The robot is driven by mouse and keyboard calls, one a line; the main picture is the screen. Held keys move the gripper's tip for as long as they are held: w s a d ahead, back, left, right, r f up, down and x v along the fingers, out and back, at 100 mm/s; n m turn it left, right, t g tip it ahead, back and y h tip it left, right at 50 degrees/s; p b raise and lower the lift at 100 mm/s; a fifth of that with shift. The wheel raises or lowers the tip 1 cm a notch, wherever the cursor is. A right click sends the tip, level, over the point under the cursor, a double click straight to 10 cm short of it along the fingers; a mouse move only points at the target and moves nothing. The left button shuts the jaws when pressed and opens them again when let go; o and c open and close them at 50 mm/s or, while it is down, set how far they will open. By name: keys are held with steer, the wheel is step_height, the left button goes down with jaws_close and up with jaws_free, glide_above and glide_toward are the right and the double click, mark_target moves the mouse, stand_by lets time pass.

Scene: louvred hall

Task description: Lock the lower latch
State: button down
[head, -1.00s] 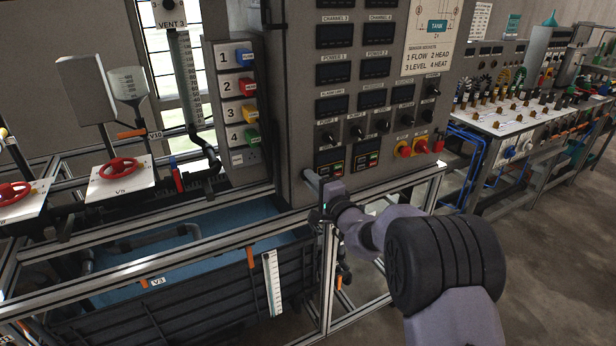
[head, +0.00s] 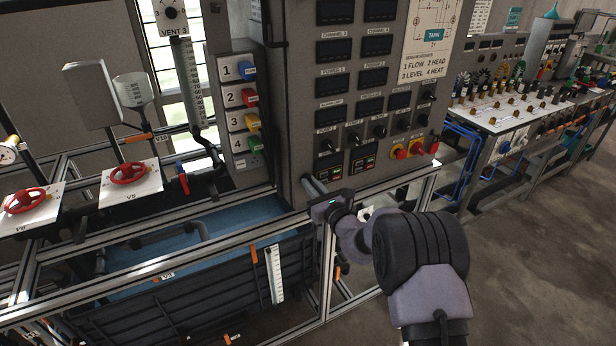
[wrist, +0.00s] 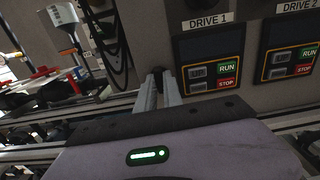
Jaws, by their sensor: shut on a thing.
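In the head view the latch is hidden behind my gripper.
Metal frame rails (head: 390,190) run below the cabinet, close to my arm. A blue water tank (head: 200,235) and red valve wheels (head: 130,172) stand to the left. Drive panels (wrist: 210,62) sit right of my fingers. The floor (head: 540,230) at the right is clear.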

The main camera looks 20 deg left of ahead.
steer(key=c, duration=1.4)
jaws_free()
steer(key=v, duration=0.7)
